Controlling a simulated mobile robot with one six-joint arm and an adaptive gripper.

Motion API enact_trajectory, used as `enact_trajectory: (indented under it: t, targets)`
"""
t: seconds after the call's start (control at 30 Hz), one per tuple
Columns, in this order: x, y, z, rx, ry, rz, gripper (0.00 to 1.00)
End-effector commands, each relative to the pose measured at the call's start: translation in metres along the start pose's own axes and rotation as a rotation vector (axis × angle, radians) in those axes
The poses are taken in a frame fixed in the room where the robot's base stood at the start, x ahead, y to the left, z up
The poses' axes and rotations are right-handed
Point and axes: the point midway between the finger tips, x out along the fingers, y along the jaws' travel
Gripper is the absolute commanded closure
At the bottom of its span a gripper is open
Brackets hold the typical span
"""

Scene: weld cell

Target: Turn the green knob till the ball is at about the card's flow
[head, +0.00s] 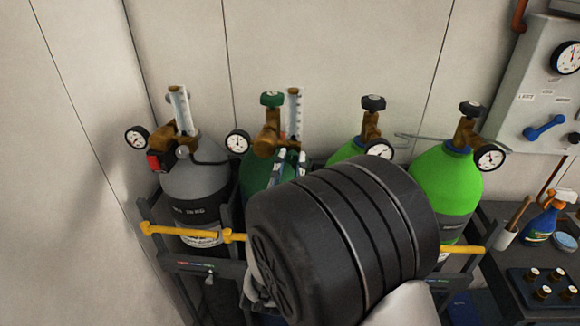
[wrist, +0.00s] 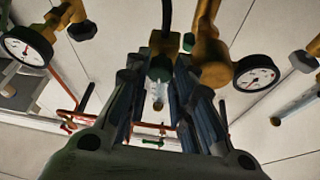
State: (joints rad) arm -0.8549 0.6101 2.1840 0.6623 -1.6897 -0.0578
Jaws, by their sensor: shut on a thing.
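My gripper (head: 289,158) reaches in at the dark green cylinder's regulator, and my wrist hides much of the area below. In the wrist view my gripper (wrist: 160,82) is closed around a small green knob (wrist: 160,69) under the brass regulator body. In the head view the fingers hide this knob. A clear flow tube (head: 294,112) stands upright just above the fingers. The ball and its height are too small to read. I cannot make out a flow card.
A grey cylinder (head: 195,178) with its own flow tube (head: 178,108) stands at left. A bright green cylinder (head: 447,181) stands at right. Gauges stick out around the regulators. A yellow rail (head: 185,232) crosses in front. A spray bottle (head: 542,218) stands on the right bench.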

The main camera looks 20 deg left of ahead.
Motion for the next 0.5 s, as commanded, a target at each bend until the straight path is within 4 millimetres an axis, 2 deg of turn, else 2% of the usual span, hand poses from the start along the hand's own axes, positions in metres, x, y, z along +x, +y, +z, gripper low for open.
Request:
enact_trajectory:
  t: [0.27,0.5]
  targets:
    - [-0.0002,0.0002,0.0002,0.000,0.000,0.001,1.00]
    - [-0.0003,0.0010,0.0007,-0.019,0.000,-0.006,1.00]
